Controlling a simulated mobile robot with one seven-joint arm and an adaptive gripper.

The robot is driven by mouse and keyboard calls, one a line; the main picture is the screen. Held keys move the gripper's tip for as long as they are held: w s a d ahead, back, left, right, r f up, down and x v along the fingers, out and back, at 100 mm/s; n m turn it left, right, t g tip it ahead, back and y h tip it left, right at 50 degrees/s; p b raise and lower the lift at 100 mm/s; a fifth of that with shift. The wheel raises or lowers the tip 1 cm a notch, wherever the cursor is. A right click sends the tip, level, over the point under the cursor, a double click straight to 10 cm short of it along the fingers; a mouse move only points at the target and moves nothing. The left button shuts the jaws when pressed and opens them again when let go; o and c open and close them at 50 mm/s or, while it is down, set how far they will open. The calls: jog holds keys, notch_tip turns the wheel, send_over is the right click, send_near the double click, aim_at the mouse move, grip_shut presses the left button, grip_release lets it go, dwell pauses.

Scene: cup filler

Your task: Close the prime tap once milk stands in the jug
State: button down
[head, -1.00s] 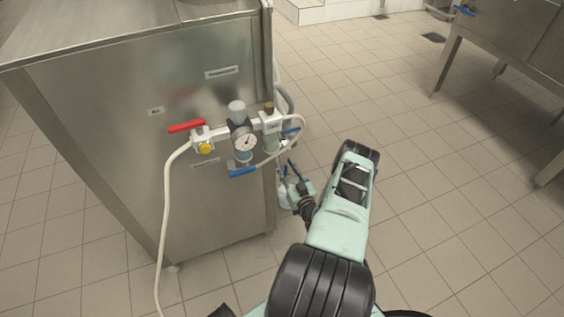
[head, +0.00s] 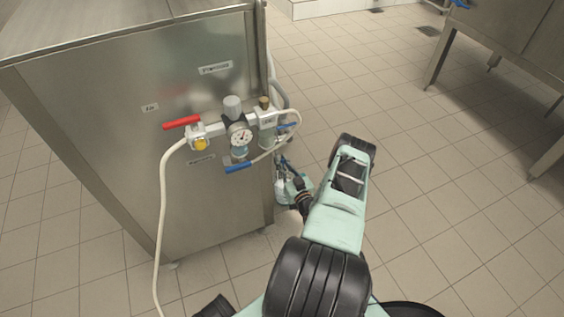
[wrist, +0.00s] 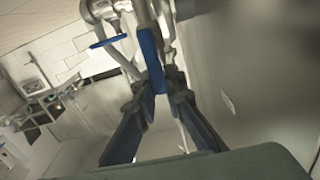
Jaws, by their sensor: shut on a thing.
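In the wrist view my gripper (wrist: 160,92) has its two dark-blue-padded fingers closed around the lower end of a blue lever handle (wrist: 150,55), which I take to be the prime tap's. The handle points down from grey pipework. In the head view my gripper (head: 285,167) is beside the right edge of the steel cabinet, small and partly hidden by my arm. A pale, clear vessel (head: 281,193), possibly the jug, shows just below it. Its contents are too small to make out.
The steel cabinet (head: 110,120) carries a red lever (head: 182,122), a pressure gauge (head: 241,137), another blue lever (head: 238,168) and a white hose (head: 164,210) running to the floor. Tiled floor (head: 440,220) is open on the right. A steel table (head: 500,45) stands at the upper right.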

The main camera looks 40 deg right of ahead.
jog(key=d+f+m, duration=0.4)
jog(key=m, duration=1.3)
jog(key=shift+s+f, duration=0.25)
jog(key=shift+s, duration=0.15)
jog(key=shift+d+m, duration=0.1)
jog(key=shift+m, duration=0.2)
jog(key=c, duration=2)
grip_release()
